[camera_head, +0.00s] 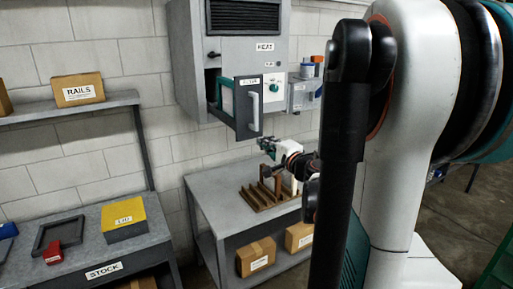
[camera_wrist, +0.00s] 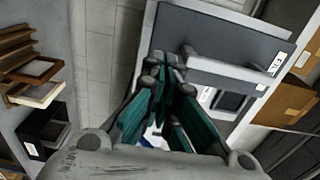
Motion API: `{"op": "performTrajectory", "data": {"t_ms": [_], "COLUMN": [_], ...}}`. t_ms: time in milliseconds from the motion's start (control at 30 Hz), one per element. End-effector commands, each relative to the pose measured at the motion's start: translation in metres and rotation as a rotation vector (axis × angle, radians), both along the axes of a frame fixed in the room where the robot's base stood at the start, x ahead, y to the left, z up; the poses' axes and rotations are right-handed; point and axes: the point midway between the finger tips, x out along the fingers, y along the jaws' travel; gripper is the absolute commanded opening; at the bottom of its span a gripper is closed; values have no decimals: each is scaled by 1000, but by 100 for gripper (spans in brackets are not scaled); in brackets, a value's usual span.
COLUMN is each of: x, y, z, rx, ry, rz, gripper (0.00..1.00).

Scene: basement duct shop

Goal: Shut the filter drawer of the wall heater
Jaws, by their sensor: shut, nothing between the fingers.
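The grey wall heater (camera_head: 243,52) hangs on the block wall. Its filter drawer (camera_head: 247,112) stands pulled out toward the room, with a gap behind its front and teal filter material showing inside. A pale vertical handle (camera_head: 255,104) is on the front. My gripper (camera_head: 264,145) is shut and empty, just below the drawer front. In the wrist view, the fingertips (camera_wrist: 168,62) are near one end of the pale handle (camera_wrist: 215,68), with the drawer front (camera_wrist: 225,38) beyond. I cannot tell whether they touch it.
A grey table (camera_head: 215,189) stands below the heater, bearing a brown slotted rack (camera_head: 262,197); boxes (camera_head: 256,257) sit on its lower shelf. A small grey box (camera_head: 304,95) is mounted right of the drawer. A stock bench (camera_head: 85,240) stands left. The wall between is clear.

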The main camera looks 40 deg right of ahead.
Motion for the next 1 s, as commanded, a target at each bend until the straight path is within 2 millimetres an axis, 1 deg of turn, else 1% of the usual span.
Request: {"op": "performTrajectory", "data": {"t_ms": [33, 100, 200, 333, 500, 867, 1000], "x": [11, 22, 35, 45, 50, 51, 57], "y": [-1, -5, -7, -11, -12, -12, -13], "z": [1, 1, 1, 0, 0, 0, -1], "rx": [0, 0, -1, -1, -1, -1, -1], "ry": [0, 0, 0, 0, 0, 0, 0], "rz": [4, 2, 3, 1, 1, 1, 2], "gripper": [0, 0, 0, 0, 0, 0, 0]}}
